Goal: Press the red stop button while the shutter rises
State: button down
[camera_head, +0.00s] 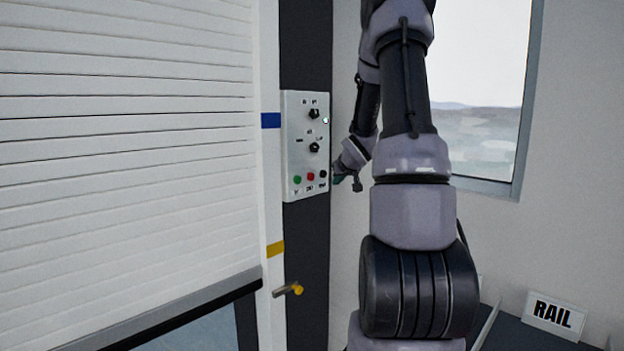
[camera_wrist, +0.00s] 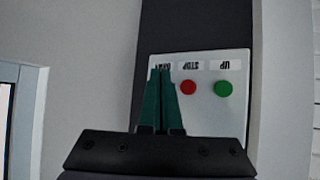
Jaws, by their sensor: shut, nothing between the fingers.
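The red stop button (camera_head: 310,177) is on a pale control panel (camera_head: 293,120), between a green and a black button. In the wrist view the panel is upside down, and the red button (camera_wrist: 188,87) sits just right of my fingers. My gripper (camera_wrist: 161,72) is shut and empty. Its green fingers lie in front of the DOWN end of the panel and hide the button there. In the head view my gripper (camera_head: 337,179) is beside the panel's right edge, partly behind my arm. Contact cannot be told. The white slatted shutter (camera_head: 130,120) is partly raised, with an opening below its dark bottom bar (camera_head: 160,312).
The green UP button (camera_wrist: 224,88) is beside the red one. Two dark knobs (camera_head: 314,113) sit higher on the panel. A RAIL sign (camera_head: 554,314) stands at lower right.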

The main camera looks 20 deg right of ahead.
send_near(314, 179)
jog(key=shift+s+d+f+x, duration=0.1)
jog(key=shift+d+x, duration=0.05)
jog(key=shift+x, duration=0.7)
jog(key=shift+s+d+f+x, duration=0.1)
jog(key=shift+s+f+x, duration=0.05)
jog(key=shift+x, duration=0.75)
jog(key=shift+s+d+f+x, duration=0.1)
jog(key=shift+d+x, duration=0.05)
jog(key=shift+x, duration=0.7)
jog(key=shift+w+a, duration=0.1)
jog(key=shift+w, duration=0.05)
jog(key=shift+w+a, duration=0.1)
jog(key=shift+w, duration=0.15)
jog(key=shift+w+a, duration=0.15)
jog(key=shift+w, duration=0.25)
dwell(0.4)
jog(key=shift+s, duration=0.15)
jog(key=shift+s+d, duration=0.3)
jog(key=shift+s, duration=0.35)
jog(key=shift+s+d, duration=0.3)
jog(key=shift+s, duration=0.5)
jog(key=shift+s+d, duration=0.25)
jog(key=shift+s, duration=0.5)
jog(key=shift+s+d, duration=0.3)
jog(key=shift+s, duration=0.5)
